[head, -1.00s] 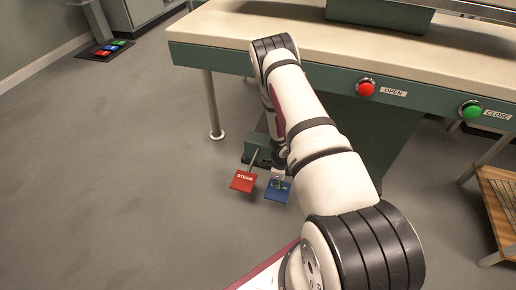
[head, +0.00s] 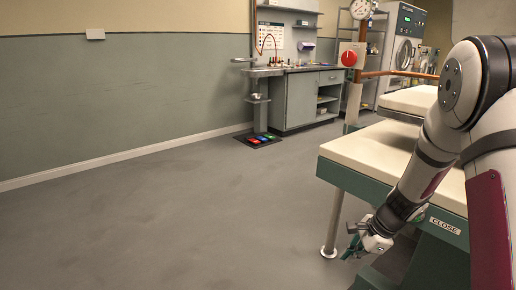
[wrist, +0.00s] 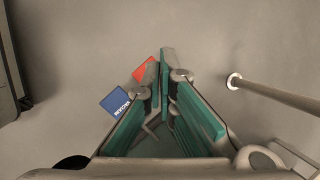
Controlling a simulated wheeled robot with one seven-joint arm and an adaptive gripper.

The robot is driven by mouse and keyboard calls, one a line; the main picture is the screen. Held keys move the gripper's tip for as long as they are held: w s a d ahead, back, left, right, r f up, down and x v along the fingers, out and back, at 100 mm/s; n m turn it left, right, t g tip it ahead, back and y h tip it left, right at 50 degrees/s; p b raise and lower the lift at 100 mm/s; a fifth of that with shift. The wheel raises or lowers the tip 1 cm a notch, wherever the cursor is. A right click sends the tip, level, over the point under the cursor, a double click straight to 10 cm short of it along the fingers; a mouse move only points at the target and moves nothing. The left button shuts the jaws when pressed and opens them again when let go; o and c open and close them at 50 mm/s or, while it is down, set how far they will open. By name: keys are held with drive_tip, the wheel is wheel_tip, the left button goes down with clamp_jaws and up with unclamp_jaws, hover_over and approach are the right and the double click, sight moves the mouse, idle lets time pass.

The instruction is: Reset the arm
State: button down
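My gripper (head: 354,242) hangs low at the front edge of the press table, in the right of the head view, with my arm folded down in front of the table. In the wrist view the gripper's teal-padded fingers (wrist: 161,75) point away from the camera towards the floor. A red pedal (wrist: 145,68) and a blue pedal (wrist: 116,102) lie beyond and left of the fingers, apart from them as far as I can see.
The press table (head: 368,150) with its pale top stands at the right, on a metal leg (head: 332,228) near my gripper. A CLOSE label (head: 445,225) shows beside my arm. A sink counter (head: 300,98) and floor pedals (head: 258,140) are at the back. The left floor is clear.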

drive_tip(key=s+a+r+n+g, duration=0.1)
drive_tip(key=s+a+r+n, duration=0.4)
drive_tip(key=s+r, duration=0.4)
drive_tip(key=s+a+r+n+g, duration=0.1)
drive_tip(key=s+a+r+n, duration=0.5)
drive_tip(key=r, duration=0.5)
drive_tip(key=s+d+r+n+h, duration=0.2)
drive_tip(key=s+n, duration=0.1)
drive_tip(key=s, duration=0.9)
drive_tip(key=s+d+r+n+h, duration=0.2)
drive_tip(key=s+r+n, duration=0.15)
drive_tip(key=s, duration=0.85)
wheel_tip(320, 180, up, 33)
drive_tip(key=t+p, duration=0.3)
drive_tip(key=p, duration=2.9)
drive_tip(key=shift+w+n+t, duration=0.35)
drive_tip(key=shift+w+t, duration=0.05)
drive_tip(key=shift+d, duration=0.15)
